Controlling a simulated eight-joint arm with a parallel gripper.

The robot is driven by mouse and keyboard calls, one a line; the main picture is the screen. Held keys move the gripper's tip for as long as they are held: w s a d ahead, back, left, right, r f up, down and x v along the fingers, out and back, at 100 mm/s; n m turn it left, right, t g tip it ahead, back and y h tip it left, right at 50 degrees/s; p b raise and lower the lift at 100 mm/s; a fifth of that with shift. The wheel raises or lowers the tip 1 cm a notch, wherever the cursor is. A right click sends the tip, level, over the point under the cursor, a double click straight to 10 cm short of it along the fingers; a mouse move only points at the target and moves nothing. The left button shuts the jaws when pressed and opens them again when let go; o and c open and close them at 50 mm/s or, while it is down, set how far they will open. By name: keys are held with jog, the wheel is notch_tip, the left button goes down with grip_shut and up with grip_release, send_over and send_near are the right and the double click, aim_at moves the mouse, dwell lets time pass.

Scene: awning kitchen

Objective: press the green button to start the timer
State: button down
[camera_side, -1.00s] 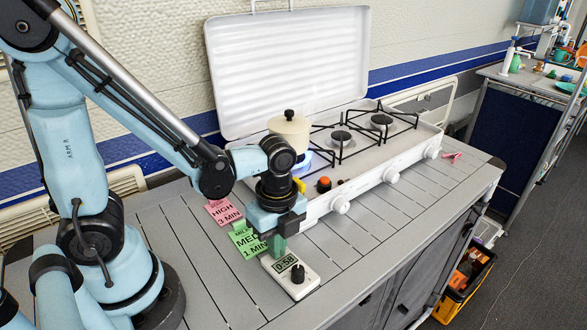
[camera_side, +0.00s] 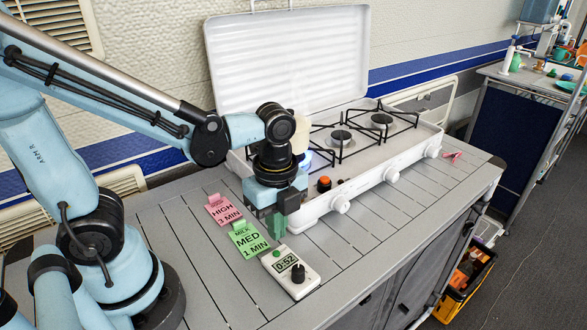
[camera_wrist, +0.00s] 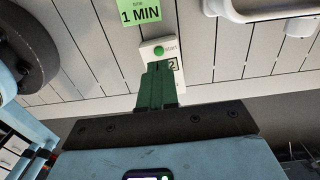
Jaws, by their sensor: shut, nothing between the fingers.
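The white timer (camera_side: 306,283) lies on the grey slatted table with a black knob, and its display reads 0:52. Its green button (camera_side: 276,254) is at the end nearest the stove and is uncovered. My gripper (camera_side: 276,233) is shut and empty, with green fingers pointing down. It hangs above and behind the timer, apart from the button. The fingers also show in the wrist view (camera_wrist: 157,85).
A green "MED 1 MIN" card (camera_side: 247,240) and a pink "HIGH 3 MIN" card (camera_side: 224,210) lie left of the timer. The table right of the timer is clear.

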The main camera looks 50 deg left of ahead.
aim_at(278, 250)
jog(key=shift+r, duration=1.5)
jog(key=w+a+r+n+t, duration=0.1)
jog(key=a+n+t, duration=0.1)
jog(key=n, duration=0.7)
jog(key=w+a+r+n+t, duration=0.2)
jog(key=n+t, duration=0.3)
jog(key=n, duration=0.4)
jog(key=shift+w+a+r, duration=0.15)
jog(key=shift+a+r, duration=0.15)
jog(key=shift+a, duration=0.3)
